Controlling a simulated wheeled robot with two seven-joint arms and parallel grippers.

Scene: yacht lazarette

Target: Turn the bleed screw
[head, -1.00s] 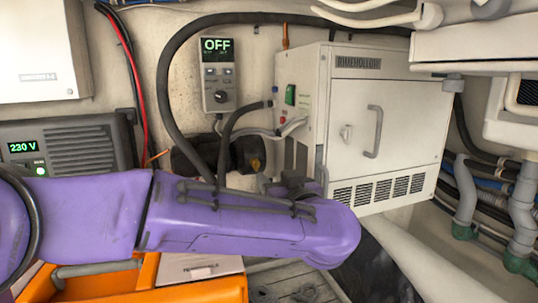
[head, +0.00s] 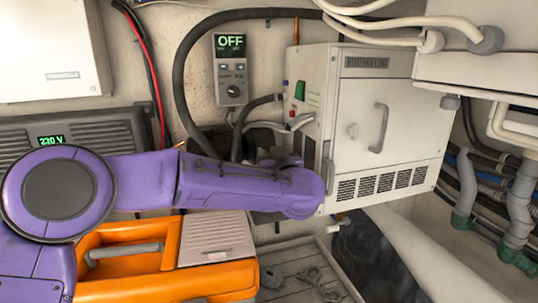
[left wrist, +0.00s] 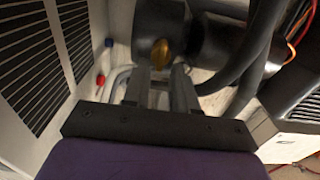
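The bleed screw is a brass, oval-headed screw (left wrist: 160,52) on a dark round body (left wrist: 168,22) in the left wrist view. My left gripper (left wrist: 161,78) has its two grey fingers apart with a clear gap between them. The screw shows just past the fingertips, in line with the gap; I cannot tell whether the fingers touch it. In the head view my left gripper (head: 275,155) is a small dark shape behind my purple arm, beside the white heater box (head: 372,105). The screw is hidden there. My right gripper is in neither view.
Black hoses (left wrist: 245,60) run close to the right of the dark body. An OFF control panel (head: 231,68) is on the wall. An orange toolbox (head: 215,278) stands below my arm.

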